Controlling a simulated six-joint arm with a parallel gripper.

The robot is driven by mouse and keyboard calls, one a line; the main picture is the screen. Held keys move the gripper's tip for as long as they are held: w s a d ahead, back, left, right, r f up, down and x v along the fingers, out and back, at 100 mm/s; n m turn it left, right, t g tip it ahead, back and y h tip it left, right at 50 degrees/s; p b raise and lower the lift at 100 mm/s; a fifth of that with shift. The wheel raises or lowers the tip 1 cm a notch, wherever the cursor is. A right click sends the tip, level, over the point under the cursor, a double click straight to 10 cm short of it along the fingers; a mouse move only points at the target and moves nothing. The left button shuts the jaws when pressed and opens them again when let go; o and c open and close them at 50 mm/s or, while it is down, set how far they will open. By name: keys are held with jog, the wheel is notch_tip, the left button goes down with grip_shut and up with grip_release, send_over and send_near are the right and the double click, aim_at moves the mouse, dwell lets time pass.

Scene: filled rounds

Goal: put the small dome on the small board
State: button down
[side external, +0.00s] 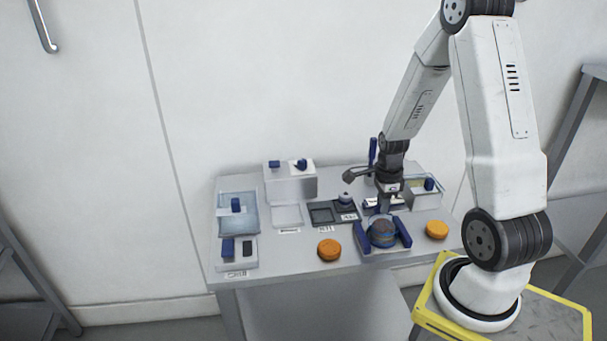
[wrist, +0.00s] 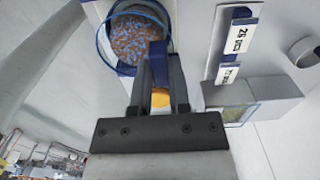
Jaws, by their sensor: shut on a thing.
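My gripper (side external: 384,209) points down at the back edge of a round, blue-rimmed container (side external: 382,234). In the wrist view its fingers (wrist: 158,70) are shut on a narrow blue piece (wrist: 157,48) that overlaps the container's rim. I cannot tell whether the piece is part of the container. The container holds speckled brown and blue fill (wrist: 137,36). A small grey dome-like thing (side external: 345,197) with a dark base sits behind the dark square trays, left of my gripper. It may be the small dome.
Blue bars (side external: 403,232) flank the container. Orange rounds (side external: 329,250) and (side external: 437,229) lie on the grey table. A clear-sided tray (side external: 252,222) is at left, a white box (side external: 291,187) at the back. A clear bin (side external: 427,200) stands at right.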

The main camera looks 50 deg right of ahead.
jog(key=shift+f, duration=0.15)
jog(key=c, duration=0.5)
grip_release()
jog(key=shift+o, duration=0.2)
jog(key=o, duration=0.4)
jog(key=shift+o, duration=0.2)
jog(key=shift+r, duration=3.5)
